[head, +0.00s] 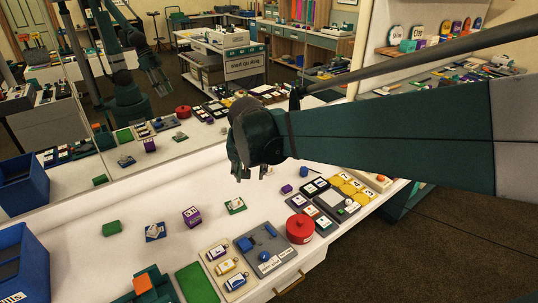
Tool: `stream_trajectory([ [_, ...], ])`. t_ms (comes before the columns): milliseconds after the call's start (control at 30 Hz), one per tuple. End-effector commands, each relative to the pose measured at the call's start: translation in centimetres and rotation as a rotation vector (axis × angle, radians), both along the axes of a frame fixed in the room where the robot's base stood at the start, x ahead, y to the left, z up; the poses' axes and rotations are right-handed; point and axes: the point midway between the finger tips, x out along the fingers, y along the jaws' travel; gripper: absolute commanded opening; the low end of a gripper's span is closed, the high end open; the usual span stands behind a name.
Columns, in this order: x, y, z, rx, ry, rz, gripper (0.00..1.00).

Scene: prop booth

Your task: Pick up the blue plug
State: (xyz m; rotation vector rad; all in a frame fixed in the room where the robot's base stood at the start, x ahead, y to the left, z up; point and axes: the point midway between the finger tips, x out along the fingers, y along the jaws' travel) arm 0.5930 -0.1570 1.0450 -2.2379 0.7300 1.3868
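A grey board (262,251) lies near the table's front edge. A small round blue piece (245,244), which may be the blue plug, sits at its left side, with a blue bar and another blue piece on the same board. The pieces are too small to tell for certain which one is the plug. My gripper (252,174), dark teal, hangs above the table behind the board, pointing down. Its fingertips look apart, with nothing visible between them. It touches nothing on the table.
A red round pot (300,229) stands right of the board. Left are padlock-like tags (227,266), a green mat (197,284), a purple box (191,216) and a blue bin (24,262). A mirror behind reflects the table. White tabletop (150,195) at back left is clear.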

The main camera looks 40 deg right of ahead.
Motion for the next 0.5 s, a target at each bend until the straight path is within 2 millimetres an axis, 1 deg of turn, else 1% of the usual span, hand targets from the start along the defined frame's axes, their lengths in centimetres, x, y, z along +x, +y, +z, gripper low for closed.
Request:
stream_trajectory([
  [33, 0.7, -0.9, 0.1, 0.002, 0.004, -0.026, 0.35],
  [100, 1.5, -1.9, -0.1, 0.007, 0.011, -0.064, 0.35],
  [500, 5.4, -8.4, -1.5, 0.025, 0.04, -0.284, 0.35],
])
